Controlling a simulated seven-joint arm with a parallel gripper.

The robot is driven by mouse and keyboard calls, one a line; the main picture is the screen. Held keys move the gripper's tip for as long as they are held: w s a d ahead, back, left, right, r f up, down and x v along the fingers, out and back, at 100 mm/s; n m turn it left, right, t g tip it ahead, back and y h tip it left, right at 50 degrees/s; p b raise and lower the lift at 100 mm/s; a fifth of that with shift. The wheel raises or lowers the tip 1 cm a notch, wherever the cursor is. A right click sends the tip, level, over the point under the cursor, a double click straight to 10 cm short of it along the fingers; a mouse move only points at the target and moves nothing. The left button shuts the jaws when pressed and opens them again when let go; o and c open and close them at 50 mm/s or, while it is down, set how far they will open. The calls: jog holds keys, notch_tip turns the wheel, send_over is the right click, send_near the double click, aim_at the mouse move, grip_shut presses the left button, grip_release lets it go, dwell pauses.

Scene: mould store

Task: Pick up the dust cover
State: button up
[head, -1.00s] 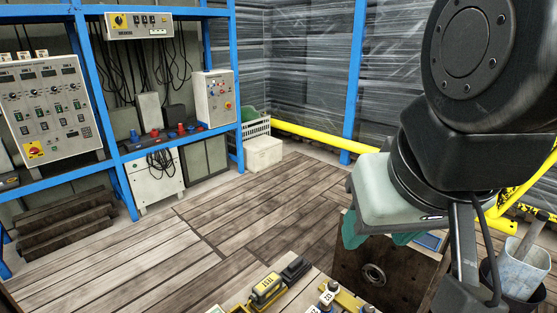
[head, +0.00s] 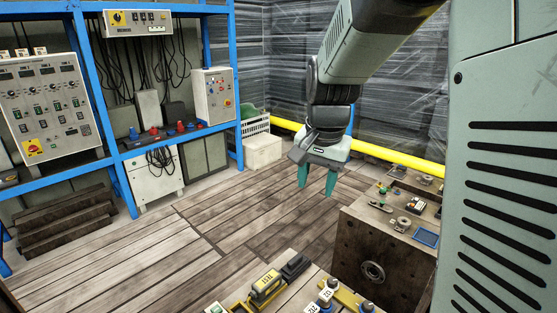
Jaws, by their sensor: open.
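My gripper (head: 317,188) hangs from the arm in the middle of the head view, with its two teal fingers pointing down and spread apart. Nothing shows between them. It is above the plank floor, to the left of a dark brown block (head: 364,246) with small parts on top. I cannot pick out the dust cover for sure among these small parts. My own arm hides the right side of the view, and part of the block's top may be behind it.
On the block lie a blue-rimmed tray (head: 427,238), a grey ring (head: 402,222) and other small parts. A nearer surface at the bottom holds a yellow-and-black device (head: 266,287). Blue shelving (head: 121,180) stands left. A yellow rail (head: 385,152) runs behind. The mid-left floor is clear.

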jog(key=w+a+f+m+g, duration=0.1)
jog(key=w+f, duration=0.3)
jog(key=f, duration=0.2)
jog(key=w+f+m+g, duration=0.1)
jog(key=w+f, duration=0.2)
jog(key=f, duration=0.4)
jog(key=m, duration=0.2)
send_over(295, 259)
jog(key=f, duration=1.3)
jog(key=shift+d+f, duration=0.2)
jog(key=shift+d, duration=0.1)
jog(key=shift+a+f, duration=0.2)
jog(key=shift+f, duration=1.3)
jog(key=shift+a+f, duration=0.15)
jog(key=shift+f, duration=1.3)
grip_shut()
